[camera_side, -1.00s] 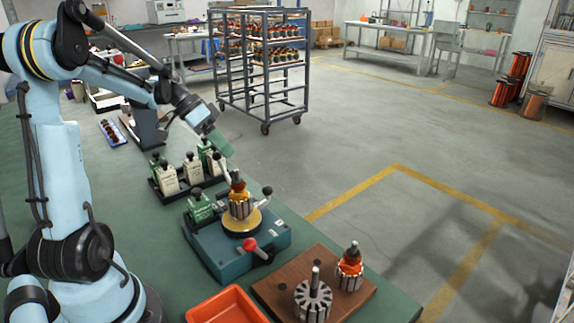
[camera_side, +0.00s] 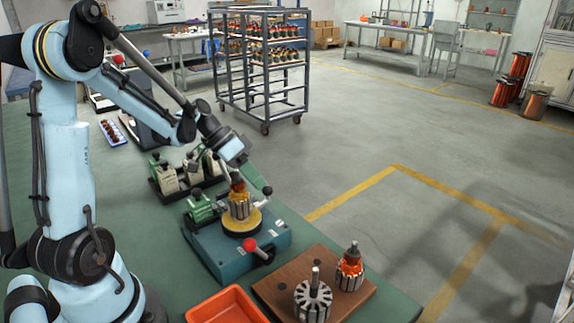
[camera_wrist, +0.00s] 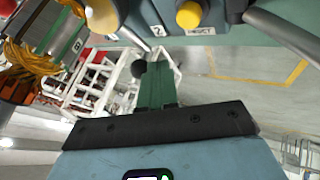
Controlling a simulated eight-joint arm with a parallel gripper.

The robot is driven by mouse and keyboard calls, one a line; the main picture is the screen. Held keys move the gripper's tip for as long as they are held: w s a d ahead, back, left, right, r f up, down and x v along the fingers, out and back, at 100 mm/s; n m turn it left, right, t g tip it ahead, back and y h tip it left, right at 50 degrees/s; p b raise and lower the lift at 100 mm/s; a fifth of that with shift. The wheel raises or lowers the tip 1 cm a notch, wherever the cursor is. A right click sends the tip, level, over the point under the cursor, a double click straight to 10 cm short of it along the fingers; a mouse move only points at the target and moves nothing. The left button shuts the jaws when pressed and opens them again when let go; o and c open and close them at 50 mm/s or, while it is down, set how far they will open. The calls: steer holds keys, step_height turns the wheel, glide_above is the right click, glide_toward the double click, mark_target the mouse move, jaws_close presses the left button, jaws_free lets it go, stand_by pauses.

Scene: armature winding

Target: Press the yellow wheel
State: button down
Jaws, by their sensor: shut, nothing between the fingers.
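The yellow wheel (camera_side: 243,222) is a flat yellow disc on top of the teal winding machine (camera_side: 232,255). An armature (camera_side: 239,203) with copper windings stands upright on it. My gripper (camera_side: 239,161) hangs just above the armature's top in the side view; its fingertips are hard to make out there. In the wrist view my gripper's green fingers (camera_wrist: 153,82) are together and empty. That view also shows copper windings (camera_wrist: 28,60) at the left and a yellow knob (camera_wrist: 188,15) at the top. I cannot tell whether the gripper touches anything.
A red-ball lever (camera_side: 249,244) and a black-knob lever (camera_side: 267,190) stick out of the machine. A wooden board (camera_side: 272,288) with armatures and an orange tray (camera_side: 225,305) lie in front. Green and cream units (camera_side: 168,178) stand behind. Open floor lies to the right.

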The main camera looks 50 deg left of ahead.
steer(key=shift+w+d+m+g, duration=0.3)
steer(key=shift+d+m, duration=0.1)
steer(key=shift+m, duration=0.2)
stand_by(0.5)
steer(key=shift+w+d, duration=0.25)
steer(key=shift+d, duration=0.4)
steer(key=shift+w+d, duration=0.25)
steer(key=shift+d, duration=0.45)
steer(key=shift+w+d, duration=0.25)
steer(key=shift+d, duration=0.4)
steer(key=shift+d, duration=0.2)
steer(key=w+a+r, duration=0.1)
steer(key=a+r, duration=0.6)
steer(key=a, duration=0.2)
steer(key=shift+w+a, duration=0.3)
steer(key=shift+a, duration=0.05)
